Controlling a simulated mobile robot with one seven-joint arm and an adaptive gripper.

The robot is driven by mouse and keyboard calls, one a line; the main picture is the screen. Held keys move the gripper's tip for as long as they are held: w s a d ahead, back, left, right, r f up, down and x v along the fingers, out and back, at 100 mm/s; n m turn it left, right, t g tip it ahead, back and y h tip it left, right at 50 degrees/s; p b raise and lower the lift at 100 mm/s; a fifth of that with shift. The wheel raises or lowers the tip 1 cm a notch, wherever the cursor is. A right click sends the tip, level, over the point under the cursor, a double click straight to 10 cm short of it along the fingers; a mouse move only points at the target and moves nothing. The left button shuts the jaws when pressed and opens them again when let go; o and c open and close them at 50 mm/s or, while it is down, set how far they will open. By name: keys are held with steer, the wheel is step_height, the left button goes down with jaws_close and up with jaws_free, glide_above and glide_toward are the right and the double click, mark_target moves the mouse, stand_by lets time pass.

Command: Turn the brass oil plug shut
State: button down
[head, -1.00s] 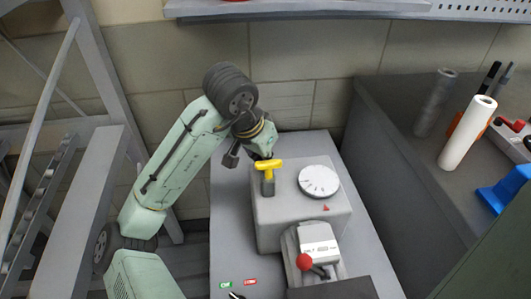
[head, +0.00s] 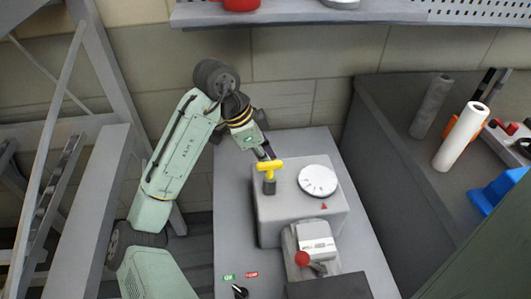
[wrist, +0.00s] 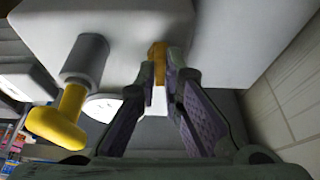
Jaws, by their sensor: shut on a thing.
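The brass oil plug (wrist: 159,62) sticks out of the side of the grey machine housing (head: 300,215), which also shows in the wrist view (wrist: 120,18). My gripper (wrist: 163,80) is shut on the plug, with its purple-padded fingers on either side of it. In the head view my gripper (head: 267,152) reaches down at the back left of the housing. There the plug is hidden. A yellow T-handle (head: 269,165) on a grey stem stands on the housing close to my fingers. In the wrist view this handle (wrist: 58,120) is at the left, apart from the fingers.
A white dial (head: 318,181) and a red triangle mark are on the housing. A red-knobbed lever (head: 303,259) is in front. The grey bench (head: 231,195) has bare room left of the housing. A white roll (head: 461,136) stands on the right counter, and a shelf runs above.

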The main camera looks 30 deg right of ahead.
steer(key=shift+m, duration=0.3)
steer(key=c, duration=1.7)
jaws_free()
steer(key=shift+w+a+r, duration=0.1)
steer(key=shift+r, duration=0.2)
steer(key=v, duration=0.4)
steer(key=shift+w+a+r, duration=0.15)
steer(key=shift+r, duration=0.2)
steer(key=w+a, duration=0.1)
steer(key=a, duration=0.2)
steer(key=w+a, duration=0.2)
steer(key=a, duration=0.2)
steer(key=w+a, duration=0.2)
steer(key=a, duration=0.1)
steer(key=shift+w+a+f, duration=0.1)
steer(key=shift+a+f, duration=0.05)
steer(key=shift+a, duration=0.15)
